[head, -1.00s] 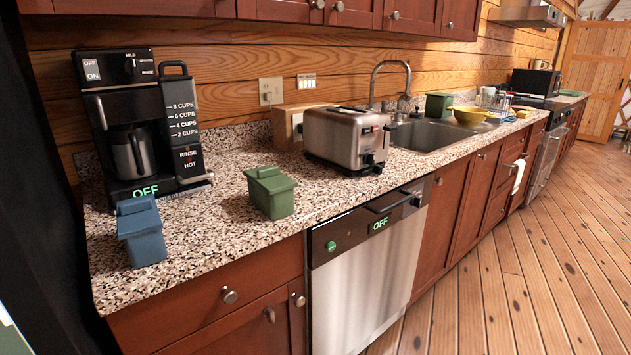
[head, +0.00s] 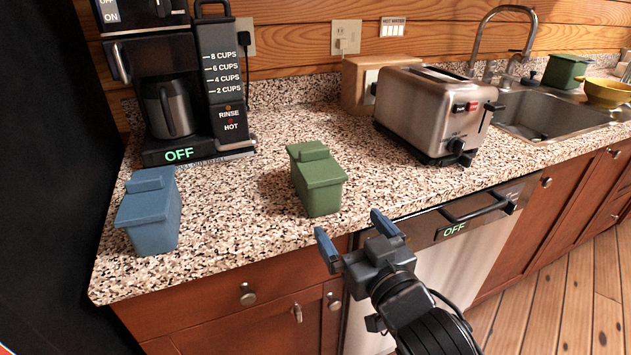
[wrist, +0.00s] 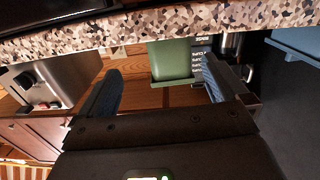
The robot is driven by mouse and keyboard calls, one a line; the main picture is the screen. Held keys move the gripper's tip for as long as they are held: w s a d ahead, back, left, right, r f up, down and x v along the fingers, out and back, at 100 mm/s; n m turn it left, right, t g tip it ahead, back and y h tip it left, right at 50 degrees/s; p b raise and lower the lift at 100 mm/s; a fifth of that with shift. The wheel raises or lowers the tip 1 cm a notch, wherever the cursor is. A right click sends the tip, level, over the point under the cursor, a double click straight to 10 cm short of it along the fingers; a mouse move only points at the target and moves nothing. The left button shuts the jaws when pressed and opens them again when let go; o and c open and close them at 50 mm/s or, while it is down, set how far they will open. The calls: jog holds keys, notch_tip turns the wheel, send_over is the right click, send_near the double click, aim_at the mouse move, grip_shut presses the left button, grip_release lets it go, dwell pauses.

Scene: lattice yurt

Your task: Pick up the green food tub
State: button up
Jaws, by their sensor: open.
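The green food tub (head: 318,180), a lidded box, stands upright on the speckled counter between the coffee maker and the toaster. It also shows in the wrist view (wrist: 172,62), where it appears between my finger tips and beyond them. My gripper (head: 352,234) is open and empty at the counter's front edge, in front of the tub and a little to its right. Its fingers point toward the tub and do not touch it. In the wrist view, my two blue-padded fingers (wrist: 160,82) are spread apart.
A similar blue tub (head: 150,212) stands to the left. The coffee maker (head: 172,95) is behind, and the toaster (head: 432,115) is to the right. Another dark green tub (head: 566,71) and a yellow bowl (head: 606,93) are by the sink (head: 545,115). Counter around the green tub is clear.

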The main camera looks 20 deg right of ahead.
aim_at(329, 189)
jog(key=shift+m, duration=0.4)
jog(key=w+r, duration=0.2)
jog(key=w, duration=0.1)
jog(key=w+a+r, duration=0.1)
jog(key=w, duration=0.1)
jog(key=shift+r, duration=0.35)
jog(key=w+p, duration=0.2)
jog(key=w, duration=0.5)
jog(key=shift+w+d+r, duration=0.1)
jog(key=shift+w, duration=0.1)
jog(key=shift+c, duration=0.2)
jog(key=c, duration=1)
jog(key=shift+c, duration=0.5)
jog(key=shift+r, duration=0.15)
